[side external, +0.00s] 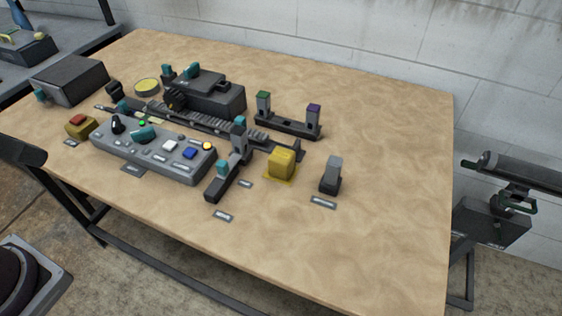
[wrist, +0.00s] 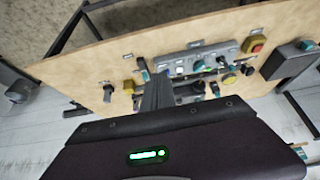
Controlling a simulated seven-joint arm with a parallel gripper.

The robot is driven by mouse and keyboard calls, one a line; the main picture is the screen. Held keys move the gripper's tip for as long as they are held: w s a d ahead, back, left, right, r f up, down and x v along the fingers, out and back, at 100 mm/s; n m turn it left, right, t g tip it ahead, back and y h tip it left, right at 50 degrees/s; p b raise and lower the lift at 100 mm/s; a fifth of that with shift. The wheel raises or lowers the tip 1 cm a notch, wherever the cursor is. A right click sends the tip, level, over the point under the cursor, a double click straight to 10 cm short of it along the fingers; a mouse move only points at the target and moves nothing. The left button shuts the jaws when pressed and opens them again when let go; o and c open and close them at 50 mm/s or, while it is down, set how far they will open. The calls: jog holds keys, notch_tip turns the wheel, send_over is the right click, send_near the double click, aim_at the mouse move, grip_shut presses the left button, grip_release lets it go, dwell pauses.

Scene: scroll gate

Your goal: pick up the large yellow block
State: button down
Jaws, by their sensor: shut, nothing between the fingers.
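The large yellow block (side external: 282,163) sits on a yellow patch on the tan table, right of the grey control panel in the side view. In the wrist view it is a small yellow shape (wrist: 128,87), left of my gripper's fingers. My gripper (wrist: 157,78) shows in the wrist view as dark fingers held together, with nothing seen between them. It appears well away from the block, not touching it. My gripper does not show in the side view.
The control panel (side external: 155,152) carries several buttons and knobs. A dark upright piece (side external: 331,174) stands right of the block, and a rack with green and purple tops (side external: 288,124) behind it. A dark slotted bar lies close to the block. The table's right side (side external: 400,160) is clear.

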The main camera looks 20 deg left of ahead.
jog(key=c, duration=0.6)
grip_release()
